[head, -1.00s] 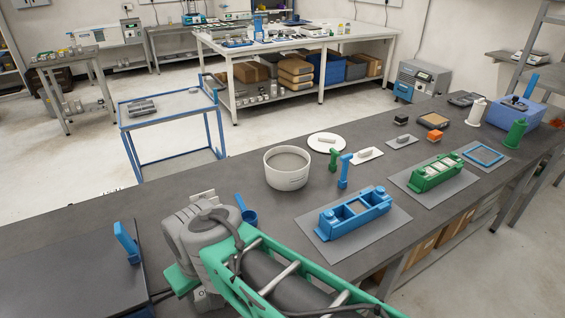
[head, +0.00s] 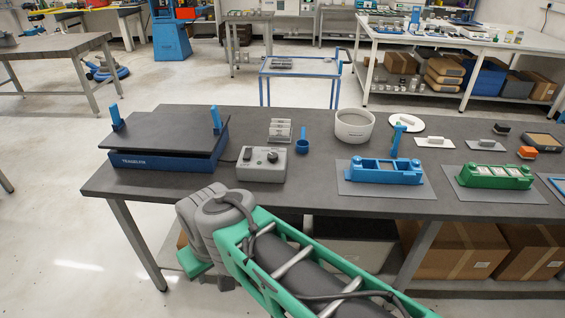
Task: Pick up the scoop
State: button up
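A small blue scoop (head: 302,147) stands on the dark bench top, its handle pointing up and away. It sits left of the white bucket (head: 354,125) and right of a grey control box (head: 261,164). My arm crosses the lower middle of the head view, in front of the bench's near edge and apart from the scoop.
A shaker table (head: 165,137) with blue posts fills the bench's left end. Small grey blocks (head: 280,130) lie behind the control box. Blue (head: 384,171) and green (head: 494,176) moulds stand to the right. Bench top is clear between control box and blue mould.

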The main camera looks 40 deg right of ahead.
aim_at(302, 145)
jog(key=z, duration=0.65)
jog(key=i, duration=0.45)
jog(key=z, duration=0.75)
jog(key=i, duration=0.45)
jog(key=u, duration=0.2)
jog(key=k, duration=0.4)
jog(key=u, duration=0.95)
jog(key=i, duration=0.75)
jog(key=z, duration=0.8)
